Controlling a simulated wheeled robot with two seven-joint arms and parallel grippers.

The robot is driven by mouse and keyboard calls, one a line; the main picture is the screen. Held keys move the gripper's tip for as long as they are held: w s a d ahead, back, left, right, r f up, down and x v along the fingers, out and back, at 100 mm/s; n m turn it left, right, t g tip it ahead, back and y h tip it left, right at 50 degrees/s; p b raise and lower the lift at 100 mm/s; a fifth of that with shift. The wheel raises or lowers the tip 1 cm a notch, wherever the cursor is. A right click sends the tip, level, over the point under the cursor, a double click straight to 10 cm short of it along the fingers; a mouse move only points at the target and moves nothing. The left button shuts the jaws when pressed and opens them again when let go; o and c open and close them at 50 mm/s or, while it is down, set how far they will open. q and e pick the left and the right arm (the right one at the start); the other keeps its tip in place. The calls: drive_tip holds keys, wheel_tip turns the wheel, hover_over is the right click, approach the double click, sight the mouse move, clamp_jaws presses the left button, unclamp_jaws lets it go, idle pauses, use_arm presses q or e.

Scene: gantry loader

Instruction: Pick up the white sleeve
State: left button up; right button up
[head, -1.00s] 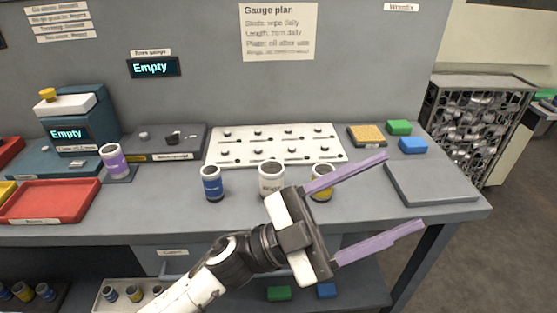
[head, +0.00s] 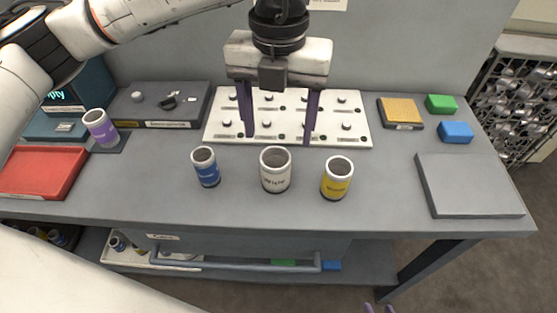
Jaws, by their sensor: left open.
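The white sleeve (head: 276,179) stands upright on the grey bench, between a blue sleeve (head: 207,171) on its left and a yellow sleeve (head: 336,183) on its right. All three have open tops, and none is held. My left gripper (head: 279,140) is open and empty, fingers pointing down. In the picture its fingertips lie just above the white sleeve's rim, one to either side, in front of the white pegged board; its exact height is unclear. My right gripper (head: 379,308) shows only as two purple fingertips at the bottom edge.
The white pegged board (head: 212,134) lies behind the sleeves. A purple sleeve (head: 100,128) and a red tray (head: 40,172) are at left. A yellow pad (head: 400,108), green block (head: 441,103), blue block (head: 456,131) and grey plate (head: 468,185) are at right. The bench front is clear.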

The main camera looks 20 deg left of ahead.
sight(276, 165)
use_arm(q)
drive_tip(key=f, duration=0.3)
drive_tip(key=f+p, duration=0.1)
drive_tip(key=f, duration=0.2)
drive_tip(key=s+f, duration=0.1)
drive_tip(key=f, duration=0.2)
drive_tip(key=shift+a+f+p, duration=0.1)
drive_tip(key=shift+f+p, duration=0.1)
drive_tip(key=shift+p, duration=0.1)
drive_tip(key=c, duration=1.3)
drive_tip(key=shift+r, duration=0.1)
drive_tip(key=shift+c, duration=0.8)
wheel_tip(276, 165, up, 10)
drive_tip(key=b, duration=0.1)
